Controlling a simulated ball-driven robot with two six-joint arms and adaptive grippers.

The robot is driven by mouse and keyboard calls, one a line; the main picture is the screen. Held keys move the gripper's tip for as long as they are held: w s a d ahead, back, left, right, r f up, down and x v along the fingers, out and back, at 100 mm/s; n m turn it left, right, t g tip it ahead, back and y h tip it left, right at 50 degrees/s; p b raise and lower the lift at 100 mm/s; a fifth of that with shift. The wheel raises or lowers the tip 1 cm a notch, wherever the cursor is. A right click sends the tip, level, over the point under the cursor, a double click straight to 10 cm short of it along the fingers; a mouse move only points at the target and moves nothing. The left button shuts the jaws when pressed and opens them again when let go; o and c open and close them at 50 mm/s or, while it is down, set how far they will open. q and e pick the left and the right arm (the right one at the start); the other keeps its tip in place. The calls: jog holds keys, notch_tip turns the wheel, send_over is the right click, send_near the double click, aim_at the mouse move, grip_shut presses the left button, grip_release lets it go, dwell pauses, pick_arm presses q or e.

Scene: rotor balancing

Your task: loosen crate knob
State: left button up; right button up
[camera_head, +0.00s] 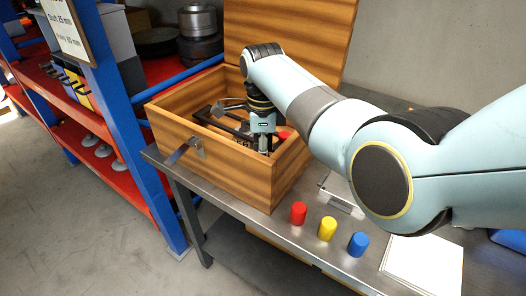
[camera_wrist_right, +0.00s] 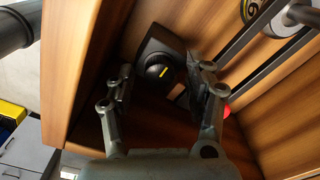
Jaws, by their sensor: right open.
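The wooden crate (camera_head: 240,178) stands on the metal bench with its lid raised. My right arm reaches into it, and my right gripper (camera_head: 264,145) points down inside; its fingertips are partly hidden in the head view. In the right wrist view, the black knob (camera_wrist_right: 153,71) with a yellow mark sits on a dark block inside the crate. The open fingers of my right gripper (camera_wrist_right: 160,88) stand on either side of it in that view; I cannot tell whether they touch it. My left gripper is not in view.
Dark bars (camera_head: 215,122) lie inside the crate, and a small red thing (camera_wrist_right: 227,111) is near the knob. Red (camera_head: 298,213), yellow (camera_head: 327,228) and blue (camera_head: 358,244) cylinders stand on the bench before the crate. A blue-framed shelf (camera_head: 125,125) is at left.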

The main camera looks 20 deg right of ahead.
jog(key=c, duration=0.5)
grip_shut()
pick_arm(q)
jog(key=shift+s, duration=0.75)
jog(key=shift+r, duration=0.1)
